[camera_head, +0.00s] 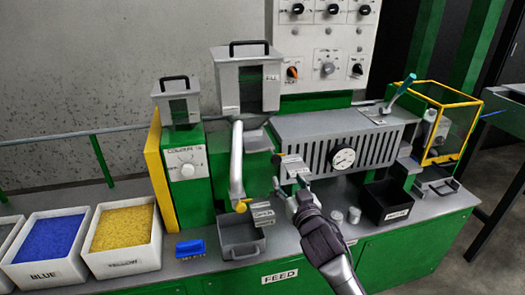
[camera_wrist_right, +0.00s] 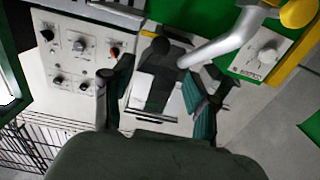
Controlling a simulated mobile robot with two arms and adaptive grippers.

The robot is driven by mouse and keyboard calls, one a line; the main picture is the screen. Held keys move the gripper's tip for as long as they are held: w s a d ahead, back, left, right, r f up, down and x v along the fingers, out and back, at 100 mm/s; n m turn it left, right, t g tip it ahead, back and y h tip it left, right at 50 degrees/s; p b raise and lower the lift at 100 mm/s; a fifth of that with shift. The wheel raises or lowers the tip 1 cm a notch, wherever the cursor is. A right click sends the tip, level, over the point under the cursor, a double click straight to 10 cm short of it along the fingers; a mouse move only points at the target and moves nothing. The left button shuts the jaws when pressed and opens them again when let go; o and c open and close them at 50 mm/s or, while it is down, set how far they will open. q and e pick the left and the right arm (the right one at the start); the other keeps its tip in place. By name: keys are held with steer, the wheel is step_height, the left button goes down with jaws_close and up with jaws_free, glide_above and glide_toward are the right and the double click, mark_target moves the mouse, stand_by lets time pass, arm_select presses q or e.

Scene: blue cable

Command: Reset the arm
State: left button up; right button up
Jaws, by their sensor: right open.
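My right arm rises from the lower right in the head view, with its right gripper (camera_head: 290,184) in front of the grey slotted machine housing (camera_head: 350,140), left of the round gauge (camera_head: 343,158). The jaws are open, with nothing seen between them. In the right wrist view the right gripper (camera_wrist_right: 158,78) shows two spread fingers with green pads. Beyond them are a grey hopper, a bent pipe and a knob panel. Contact with the machine cannot be told. My left gripper is in neither view.
A grey tray (camera_head: 240,250) sits below the pipe (camera_head: 237,165), and a black bin (camera_head: 386,207) stands right of the arm. Small metal cups (camera_head: 354,215) stand beside it. Blue (camera_head: 50,238) and yellow (camera_head: 124,226) pellet bins and a small blue object (camera_head: 190,248) are left.

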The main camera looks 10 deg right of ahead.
steer(key=s+d+f+g+h, duration=0.1)
steer(key=s+f+g, duration=0.6)
steer(key=s+f, duration=0.75)
steer(key=s+f+n+g, duration=0.1)
steer(key=s+f+g, duration=0.25)
steer(key=s, duration=0.85)
steer(key=s+f+n+g, duration=0.15)
steer(key=s+g, duration=0.25)
steer(key=s, duration=0.7)
step_height(320, 180, down, 26)
steer(key=s+f+g, duration=0.1)
steer(key=s+d+f+g, duration=0.1)
steer(key=s+d+f, duration=0.1)
steer(key=s+f, duration=1.3)
steer(key=shift+s+d+f+p, duration=0.2)
steer(key=shift+s+p, duration=0.15)
steer(key=shift+s, duration=0.6)
steer(key=shift+m+g, duration=0.25)
